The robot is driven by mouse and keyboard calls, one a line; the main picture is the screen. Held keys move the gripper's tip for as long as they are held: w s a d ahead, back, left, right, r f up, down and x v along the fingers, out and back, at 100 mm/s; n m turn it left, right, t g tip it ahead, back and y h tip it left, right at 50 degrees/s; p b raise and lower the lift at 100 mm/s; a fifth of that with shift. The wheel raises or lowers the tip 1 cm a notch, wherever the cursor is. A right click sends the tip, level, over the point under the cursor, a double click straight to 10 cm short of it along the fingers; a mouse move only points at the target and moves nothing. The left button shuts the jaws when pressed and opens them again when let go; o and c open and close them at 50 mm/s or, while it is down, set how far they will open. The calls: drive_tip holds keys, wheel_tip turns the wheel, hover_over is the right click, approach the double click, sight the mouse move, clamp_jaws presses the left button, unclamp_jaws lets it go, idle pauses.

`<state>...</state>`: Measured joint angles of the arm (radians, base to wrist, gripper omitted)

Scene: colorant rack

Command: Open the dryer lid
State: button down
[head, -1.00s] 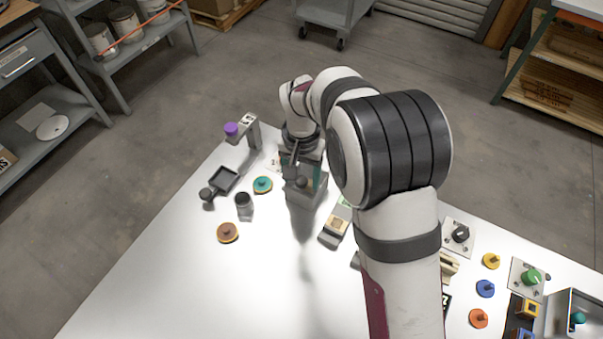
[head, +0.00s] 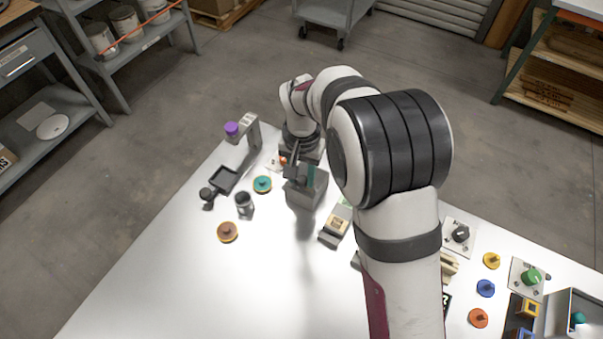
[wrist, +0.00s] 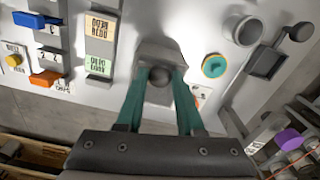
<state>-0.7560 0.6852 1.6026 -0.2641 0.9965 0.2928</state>
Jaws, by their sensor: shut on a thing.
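A small grey box, which I take to be the dryer (head: 305,195), stands on the white table beneath my gripper (head: 301,173). In the wrist view, the teal fingers of my gripper (wrist: 161,78) are on both sides of a dark round knob (wrist: 160,76), shut on it. A grey body of the dryer (wrist: 160,50) shows just beyond the knob. The fingers and wrist hide much of the top, so I cannot tell how far the lid is raised.
The table's front left is clear.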

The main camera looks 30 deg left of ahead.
idle(0.8)
drive_tip(key=s, duration=0.8)
drive_tip(key=shift+s, duration=0.25)
drive_tip(key=c, duration=0.5)
unclamp_jaws()
drive_tip(key=shift+r, duration=0.1)
wheel_tip(320, 180, up, 16)
drive_tip(key=shift+f, duration=0.15)
